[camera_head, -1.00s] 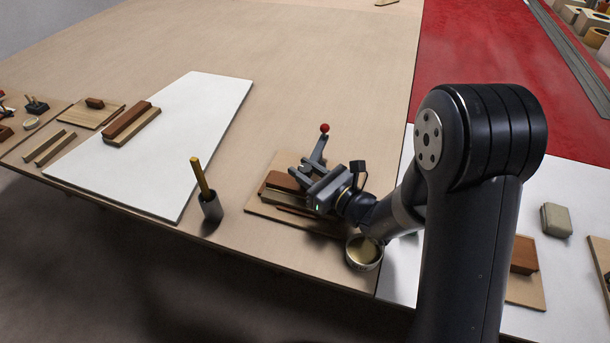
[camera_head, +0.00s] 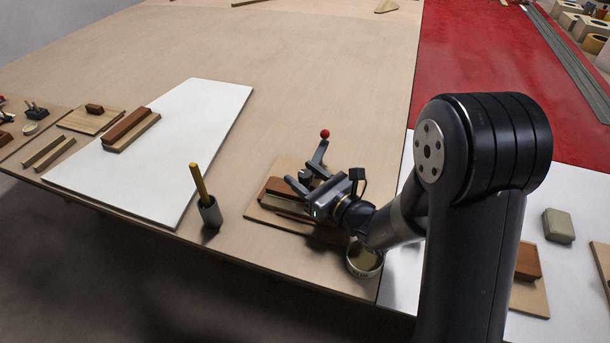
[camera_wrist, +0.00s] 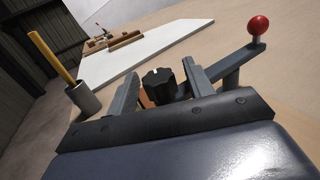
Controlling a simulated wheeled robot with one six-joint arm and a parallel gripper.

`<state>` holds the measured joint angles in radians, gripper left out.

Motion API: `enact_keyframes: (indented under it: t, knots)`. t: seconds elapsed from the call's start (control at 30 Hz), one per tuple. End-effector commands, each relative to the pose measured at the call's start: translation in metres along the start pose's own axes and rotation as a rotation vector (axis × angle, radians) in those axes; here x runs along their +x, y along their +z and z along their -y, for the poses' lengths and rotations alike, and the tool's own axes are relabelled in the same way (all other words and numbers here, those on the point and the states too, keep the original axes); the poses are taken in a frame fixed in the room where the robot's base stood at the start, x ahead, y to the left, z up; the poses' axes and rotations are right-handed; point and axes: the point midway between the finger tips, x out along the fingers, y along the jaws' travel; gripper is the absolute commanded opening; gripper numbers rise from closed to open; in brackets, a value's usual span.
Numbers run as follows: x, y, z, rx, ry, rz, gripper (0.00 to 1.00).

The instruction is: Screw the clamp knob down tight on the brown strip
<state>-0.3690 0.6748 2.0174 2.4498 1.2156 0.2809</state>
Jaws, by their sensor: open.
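The black lobed clamp knob (camera_wrist: 158,84) stands between my two spread fingers in the wrist view, with a visible gap on each side. My gripper (camera_head: 307,178) is open above the clamp's wooden board (camera_head: 265,212) in the head view; its fingers (camera_wrist: 159,73) also show in the wrist view. The brown strip (camera_head: 279,187) lies on the board to the left of my gripper, and my gripper hides part of it. A lever with a red ball (camera_head: 324,134) rises behind the fingers, and the ball shows at the upper right in the wrist view (camera_wrist: 258,25). The knob's underside is hidden.
A grey cup (camera_head: 209,213) with a yellow stick (camera_head: 199,184) stands left of the board. A round tin (camera_head: 361,262) sits below my wrist, close to the table's front edge. A white sheet (camera_head: 190,130) lies further left. The table behind the clamp is clear.

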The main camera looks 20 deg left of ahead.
Motion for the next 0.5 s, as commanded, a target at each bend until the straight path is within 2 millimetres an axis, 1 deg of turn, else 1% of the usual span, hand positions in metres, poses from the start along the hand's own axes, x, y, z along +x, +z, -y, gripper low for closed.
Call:
enact_keyframes:
  t: [0.07, 0.17, 0.4, 0.5]
  knots:
    - [-0.004, 0.0, 0.0, 0.0, -0.001, -0.001, 0.49]
    - [-0.016, -0.001, 0.001, 0.0, -0.004, 0.0, 0.49]
    - [-0.065, -0.001, 0.002, 0.001, -0.007, -0.001, 0.49]
    - [-0.082, -0.001, 0.001, 0.001, -0.005, 0.0, 0.49]
